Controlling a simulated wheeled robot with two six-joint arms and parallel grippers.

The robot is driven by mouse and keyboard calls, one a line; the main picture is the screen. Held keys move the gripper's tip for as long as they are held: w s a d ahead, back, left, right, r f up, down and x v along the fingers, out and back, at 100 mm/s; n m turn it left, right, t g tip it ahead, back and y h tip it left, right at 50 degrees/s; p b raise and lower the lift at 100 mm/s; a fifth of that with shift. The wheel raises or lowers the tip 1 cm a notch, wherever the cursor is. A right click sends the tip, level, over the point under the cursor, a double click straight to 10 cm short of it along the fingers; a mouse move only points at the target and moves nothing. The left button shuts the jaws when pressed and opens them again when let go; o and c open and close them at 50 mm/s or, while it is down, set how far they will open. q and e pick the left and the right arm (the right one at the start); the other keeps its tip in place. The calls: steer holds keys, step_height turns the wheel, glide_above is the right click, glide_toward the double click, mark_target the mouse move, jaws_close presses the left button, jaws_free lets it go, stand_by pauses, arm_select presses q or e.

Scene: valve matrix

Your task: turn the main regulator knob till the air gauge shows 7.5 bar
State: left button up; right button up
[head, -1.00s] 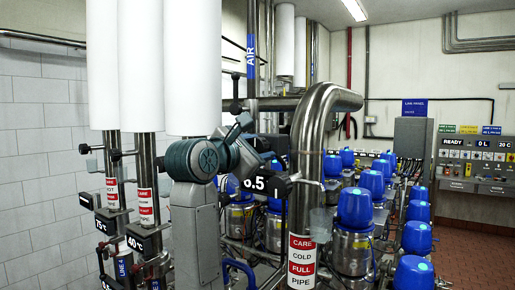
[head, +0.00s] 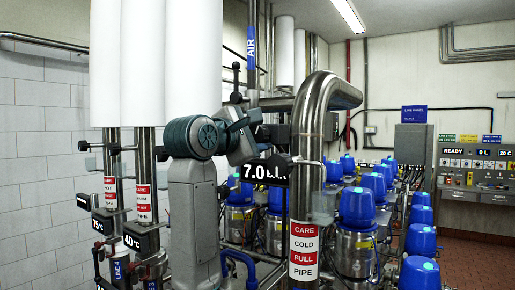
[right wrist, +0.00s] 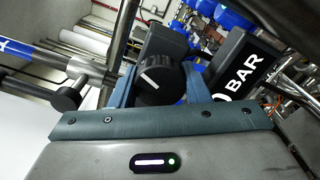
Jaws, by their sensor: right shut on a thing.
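The main regulator knob (right wrist: 158,82) is black with a white pointer line and sits between the two blue-grey fingers of my right gripper (right wrist: 160,92) in the right wrist view. The gripper is shut on it. In the head view my right gripper (head: 252,134) reaches to the pipework in the middle, and the arm mostly hides the knob. My left gripper is not in view.
A thick bent steel pipe (head: 305,170) stands just right of the gauge. White-wrapped pipes (head: 171,60) rise at left, close to my arm. Several blue-capped valves (head: 357,207) fill the right side. A line panel (head: 473,166) is on the far right.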

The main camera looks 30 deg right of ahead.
steer(key=shift+m+b, duration=0.4)
steer(key=shift+m, duration=0.2)
steer(key=o, duration=1)
steer(key=shift+c, duration=0.2)
